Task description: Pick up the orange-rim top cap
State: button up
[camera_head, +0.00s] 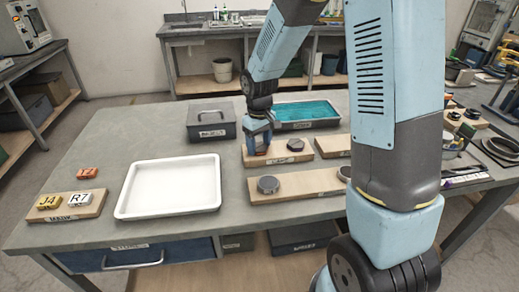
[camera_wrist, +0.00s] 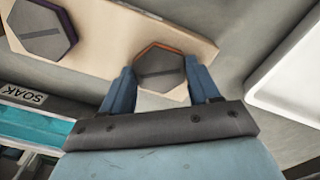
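The orange-rim top cap (camera_wrist: 160,64) is a dark hexagonal cap with a slot line and a thin orange edge. In the wrist view it sits on a light wooden board (camera_wrist: 110,45), close to the board's edge. My gripper (camera_wrist: 160,74) is open, with one blue finger on each side of the cap and only a narrow gap showing. In the head view my gripper (camera_head: 258,150) is low over the left end of the board and mostly hides the cap. A second hexagonal cap with a purple edge (camera_wrist: 42,32) lies farther along the same board.
A white tray (camera_head: 128,205) is at the left. A dark lidded box (camera_head: 211,128) and a teal-filled basin (camera_head: 305,125) marked SOAK stand behind. A front board (camera_head: 310,183) holds round caps. Tiles J4 and R7 lie on a left board (camera_head: 68,208).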

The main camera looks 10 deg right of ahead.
jog(key=c, duration=0.8)
jog(key=shift+r, duration=0.15)
